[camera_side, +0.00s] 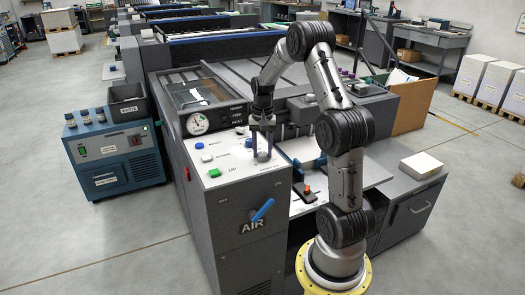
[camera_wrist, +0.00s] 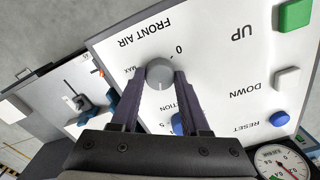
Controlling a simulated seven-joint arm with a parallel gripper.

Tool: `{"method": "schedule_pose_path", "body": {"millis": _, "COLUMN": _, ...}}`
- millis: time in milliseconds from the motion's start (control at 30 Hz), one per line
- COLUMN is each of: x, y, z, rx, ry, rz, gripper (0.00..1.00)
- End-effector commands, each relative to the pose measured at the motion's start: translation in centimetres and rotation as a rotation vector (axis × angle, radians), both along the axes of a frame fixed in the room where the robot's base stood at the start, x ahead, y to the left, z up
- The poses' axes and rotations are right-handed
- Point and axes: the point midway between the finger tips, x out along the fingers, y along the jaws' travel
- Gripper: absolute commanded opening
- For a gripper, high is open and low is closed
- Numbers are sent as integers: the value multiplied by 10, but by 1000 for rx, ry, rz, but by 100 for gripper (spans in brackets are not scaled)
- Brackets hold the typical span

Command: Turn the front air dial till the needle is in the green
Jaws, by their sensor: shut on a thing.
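The front air dial (camera_wrist: 159,72) is a round grey knob on the white panel, with FRONT AIR printed upside down beside it in the wrist view. Marks 0 and MAX stand around it. My gripper (camera_wrist: 158,82) points down with its two dark fingers shut on the knob's sides. In the side view my gripper (camera_side: 262,149) stands upright over the dial near the console's right edge. The round white gauge (camera_side: 197,124) is on the console behind the panel. It is cut off at the wrist view's lower right. Its needle's exact reading is too small to tell.
Green UP (camera_wrist: 295,15), white DOWN (camera_wrist: 287,78) and blue RESET (camera_wrist: 279,118) buttons share the panel. Another blue knob (camera_wrist: 178,123) sits partly hidden behind my right finger. A blue AIR lever (camera_side: 262,210) is on the console's front face. An orange-based lever (camera_side: 308,194) stands right of it.

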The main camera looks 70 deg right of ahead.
Motion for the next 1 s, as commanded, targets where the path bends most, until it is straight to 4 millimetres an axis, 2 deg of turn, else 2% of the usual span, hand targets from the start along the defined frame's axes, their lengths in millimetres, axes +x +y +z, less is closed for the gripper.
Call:
{"method": "schedule_pose_path", "body": {"millis": 300, "x": 1, "y": -1, "z": 3, "rx": -4, "ry": -3, "rz": -104, "gripper": 0}}
{"method": "schedule_pose_path", "body": {"millis": 800, "x": 1, "y": -1, "z": 3, "rx": -5, "ry": -5, "rz": -120, "gripper": 0}}
{"method": "schedule_pose_path", "body": {"millis": 833, "x": 1, "y": -1, "z": 3, "rx": -5, "ry": -5, "rz": -120, "gripper": 49}}
{"method": "schedule_pose_path", "body": {"millis": 967, "x": 1, "y": -1, "z": 2, "rx": -4, "ry": -3, "rz": -120, "gripper": 72}}
{"method": "schedule_pose_path", "body": {"millis": 1000, "x": 0, "y": -1, "z": 2, "rx": -3, "ry": -3, "rz": -120, "gripper": 75}}
